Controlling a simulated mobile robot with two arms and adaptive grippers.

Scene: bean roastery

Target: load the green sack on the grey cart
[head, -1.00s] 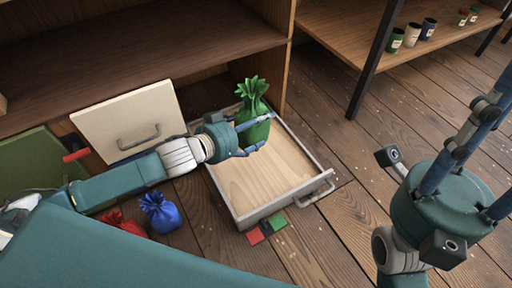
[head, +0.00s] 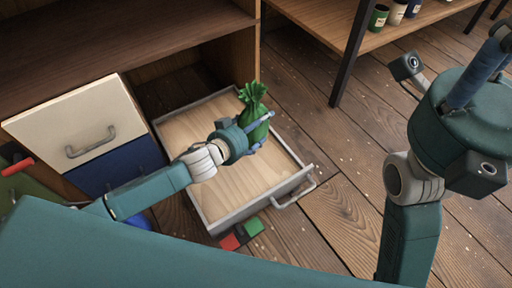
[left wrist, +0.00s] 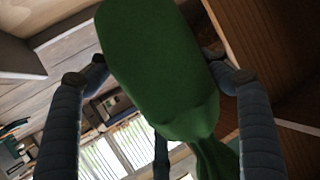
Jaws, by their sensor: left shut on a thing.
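The green sack (head: 254,118) has a gathered, leafy top. My left gripper (head: 258,130) is shut on it and holds it upright over the right side of an open drawer (head: 178,148). In the left wrist view the sack (left wrist: 155,60) fills the middle between the fingers (left wrist: 160,95). My right gripper (head: 470,115) is at the right in the head view, empty as far as it shows; its fingers are cut off by the frame edge. I do not see the grey cart in any view.
The drawer's handle (head: 294,194) sticks out at the front. Red (head: 230,242) and green (head: 253,227) patches lie before it. A cream drawer front (head: 75,130) and a blue one (head: 118,170) are at left. A shelf with jars (head: 378,17) stands behind.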

